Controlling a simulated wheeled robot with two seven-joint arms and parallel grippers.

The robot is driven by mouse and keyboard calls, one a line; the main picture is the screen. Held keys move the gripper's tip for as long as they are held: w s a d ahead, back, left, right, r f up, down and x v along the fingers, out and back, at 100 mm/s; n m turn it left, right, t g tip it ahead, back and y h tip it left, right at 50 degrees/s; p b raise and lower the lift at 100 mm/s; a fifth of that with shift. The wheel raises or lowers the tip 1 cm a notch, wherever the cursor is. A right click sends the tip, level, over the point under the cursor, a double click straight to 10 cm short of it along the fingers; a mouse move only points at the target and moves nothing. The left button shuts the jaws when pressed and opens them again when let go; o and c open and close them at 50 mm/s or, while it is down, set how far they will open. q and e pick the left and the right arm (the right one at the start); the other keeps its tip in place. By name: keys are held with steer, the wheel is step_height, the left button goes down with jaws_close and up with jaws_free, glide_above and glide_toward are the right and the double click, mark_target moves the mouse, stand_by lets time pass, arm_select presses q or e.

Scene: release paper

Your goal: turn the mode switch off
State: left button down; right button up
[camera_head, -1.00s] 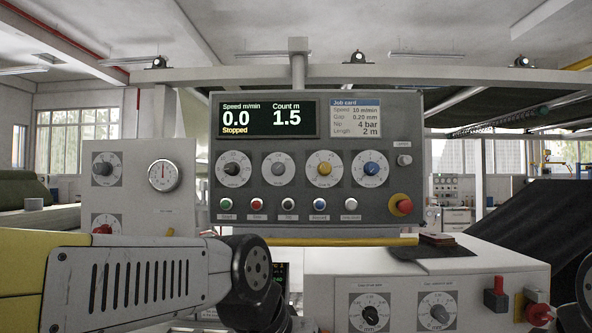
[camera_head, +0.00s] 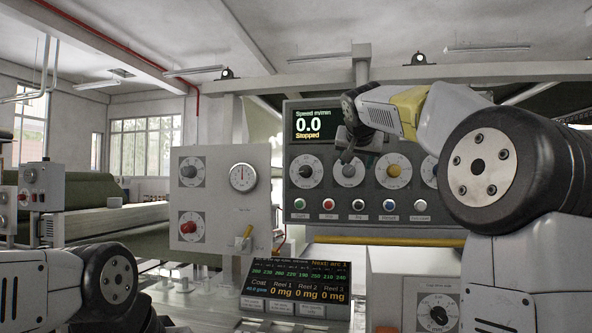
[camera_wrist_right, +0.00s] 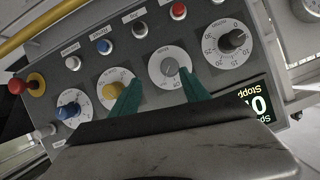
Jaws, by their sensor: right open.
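The left panel (camera_head: 215,205) carries a grey rotary switch (camera_head: 190,172), a red rotary switch (camera_head: 190,226) and a yellow lever (camera_head: 244,238). My right gripper (camera_head: 346,155) is in front of the main console (camera_head: 300,212). In the right wrist view its green fingers (camera_wrist_right: 160,96) are apart and empty. They point at the dial with the grey knob (camera_wrist_right: 170,67), with the yellow knob (camera_wrist_right: 113,90) beside the left finger. Contact cannot be told. My left arm shows at lower left; its gripper is not visible.
A row of push buttons (camera_head: 358,204) runs under the dials, above a yellow bar (camera_head: 385,241). A red emergency stop (camera_wrist_right: 17,86) shows in the wrist view. A tilted screen (camera_head: 297,285) stands below the left panel. My right arm covers the console's right part.

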mark_target(349, 168)
steer(key=x, duration=0.2)
steer(key=a+x, duration=0.1)
steer(key=x, duration=0.2)
steer(key=r+x, duration=0.1)
steer(key=x, duration=0.2)
steer(key=shift+w+a, duration=0.25)
steer(key=shift+w, duration=0.25)
steer(key=shift+r, duration=0.1)
steer(key=shift+c, duration=0.2)
jaws_close()
